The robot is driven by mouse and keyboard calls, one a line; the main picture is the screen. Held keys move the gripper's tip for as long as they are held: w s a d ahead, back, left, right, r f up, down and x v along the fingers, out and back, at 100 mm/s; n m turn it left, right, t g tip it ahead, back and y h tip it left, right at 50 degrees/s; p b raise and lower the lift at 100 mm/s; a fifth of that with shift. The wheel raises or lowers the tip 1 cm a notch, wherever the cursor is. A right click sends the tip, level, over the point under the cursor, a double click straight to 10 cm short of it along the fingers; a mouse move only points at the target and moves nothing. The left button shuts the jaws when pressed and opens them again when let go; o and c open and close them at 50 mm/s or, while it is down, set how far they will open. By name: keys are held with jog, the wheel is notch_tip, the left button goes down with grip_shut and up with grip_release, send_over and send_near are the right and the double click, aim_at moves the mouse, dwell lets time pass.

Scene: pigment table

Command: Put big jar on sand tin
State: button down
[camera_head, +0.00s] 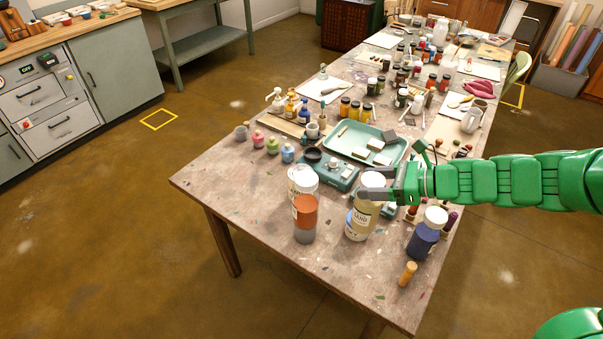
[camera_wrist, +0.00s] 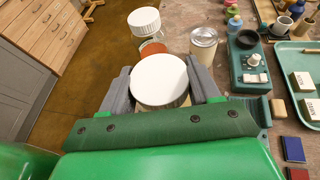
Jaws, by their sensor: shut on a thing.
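My gripper (camera_head: 376,194) is shut on a big jar with a wide white lid (camera_wrist: 162,80), one finger on each side. A pale yellow container body (camera_head: 360,221) with a label that seems to read SAND shows directly below the fingers. I cannot tell whether it is the held jar's own body or a tin under it. In the wrist view a tin with a metallic lid (camera_wrist: 204,37) stands ahead, apart from the held jar.
A dark blue jar (camera_head: 423,241) and a small wooden cylinder (camera_head: 408,273) stand at the right. A teal tray (camera_head: 350,141) lies behind. The table's front left is clear.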

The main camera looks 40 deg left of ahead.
jog(key=w+a+r, duration=0.2)
jog(key=a+r, duration=0.1)
jog(key=a, duration=0.5)
jog(key=w+a+r, duration=0.2)
jog(key=a+r, duration=0.2)
jog(key=a, duration=0.4)
jog(key=w+a+r, duration=0.2)
jog(key=a+r, duration=0.1)
jog(key=a, duration=0.5)
notch_tip(320, 180, down, 9)
jog(key=shift+a+g, duration=0.2)
jog(key=shift+g, duration=0.1)
jog(key=shift+w+f, duration=0.1)
jog(key=shift+f, duration=0.05)
jog(key=shift+c, duration=1.2)
grip_release()
jog(key=v, duration=1.2)
